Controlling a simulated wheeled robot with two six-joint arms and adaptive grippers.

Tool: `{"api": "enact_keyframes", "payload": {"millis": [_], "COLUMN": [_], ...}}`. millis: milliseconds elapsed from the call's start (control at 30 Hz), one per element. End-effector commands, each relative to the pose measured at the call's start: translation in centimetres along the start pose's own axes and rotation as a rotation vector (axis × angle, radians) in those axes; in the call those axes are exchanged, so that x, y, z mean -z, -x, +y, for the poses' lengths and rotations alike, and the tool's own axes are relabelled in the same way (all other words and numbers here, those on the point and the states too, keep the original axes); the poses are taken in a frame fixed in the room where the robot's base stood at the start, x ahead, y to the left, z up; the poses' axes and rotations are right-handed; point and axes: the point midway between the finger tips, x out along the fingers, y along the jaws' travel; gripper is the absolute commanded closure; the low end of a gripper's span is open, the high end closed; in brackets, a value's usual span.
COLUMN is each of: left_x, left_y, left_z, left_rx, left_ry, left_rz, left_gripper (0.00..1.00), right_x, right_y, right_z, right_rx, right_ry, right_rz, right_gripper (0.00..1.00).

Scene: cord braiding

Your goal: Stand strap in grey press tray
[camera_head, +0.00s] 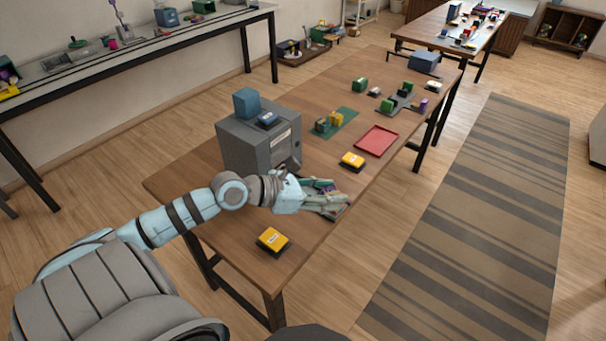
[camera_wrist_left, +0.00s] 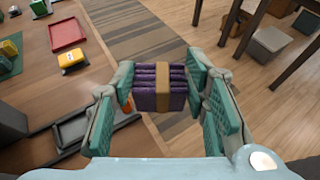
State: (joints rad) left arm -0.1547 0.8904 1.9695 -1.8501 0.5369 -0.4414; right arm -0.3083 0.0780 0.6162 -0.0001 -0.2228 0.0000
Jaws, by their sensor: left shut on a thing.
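The strap is a purple ridged bundle with a brown band around its middle. My left gripper (camera_head: 326,201) is shut on the strap, which shows between the two green-padded fingers in the left wrist view (camera_wrist_left: 145,94). In the head view the fingers hide most of the strap. The grey press tray (camera_wrist_left: 72,131) lies on the table left of the fingers in the left wrist view, partly hidden by the left finger. In the head view a bit of its grey edge (camera_head: 340,212) shows beside the fingertips. The strap appears held above the table, apart from the tray floor. My right gripper is not in view.
A large grey machine (camera_head: 250,140) stands just behind my left arm. Yellow-topped blocks (camera_head: 272,240) and (camera_head: 352,161) lie on either side of the gripper. A red tray (camera_head: 376,141) lies farther along. The table's edge is close to the fingertips.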

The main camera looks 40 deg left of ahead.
Motion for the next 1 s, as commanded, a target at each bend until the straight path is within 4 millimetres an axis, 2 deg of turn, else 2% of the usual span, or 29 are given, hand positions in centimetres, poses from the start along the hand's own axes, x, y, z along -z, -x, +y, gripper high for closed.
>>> {"api": "enact_keyframes", "payload": {"millis": [33,100,200,300,400,467,567,700,800,900,1000], "left_x": [-2.9,-4.5,-6.1,-6.9,-6.8,-5.9,-2.8,3.0,6.4,8.1,8.9], "left_y": [0.7,0.9,1.3,1.5,1.4,1.1,-0.2,-2.6,-4.0,-4.7,-5.0], "left_z": [2.9,7.0,11.7,14.7,16.1,16.5,16.5,16.4,16.5,16.5,16.5], "left_rx": [-0.080,-0.199,-0.344,-0.445,-0.498,-0.510,-0.513,-0.512,-0.512,-0.511,-0.511], "left_ry": [0.034,0.084,0.146,0.189,0.209,0.214,0.217,0.216,0.214,0.211,0.211], "left_rz": [-0.005,-0.005,-0.005,-0.003,-0.002,0.000,0.002,0.002,0.000,0.000,0.000], "left_gripper": [0.87,0.87,0.87,0.87,0.87,0.87,0.87,0.87,0.87,0.87,0.87], "right_x": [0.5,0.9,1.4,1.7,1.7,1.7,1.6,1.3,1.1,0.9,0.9], "right_y": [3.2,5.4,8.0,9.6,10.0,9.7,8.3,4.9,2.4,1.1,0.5], "right_z": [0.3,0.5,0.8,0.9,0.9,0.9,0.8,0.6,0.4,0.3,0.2], "right_rx": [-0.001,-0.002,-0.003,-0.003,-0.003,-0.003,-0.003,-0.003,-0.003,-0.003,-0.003], "right_ry": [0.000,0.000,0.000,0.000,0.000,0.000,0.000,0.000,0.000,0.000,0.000], "right_rz": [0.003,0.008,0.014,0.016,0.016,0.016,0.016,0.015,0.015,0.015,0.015], "right_gripper": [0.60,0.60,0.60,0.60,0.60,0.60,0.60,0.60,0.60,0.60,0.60]}}
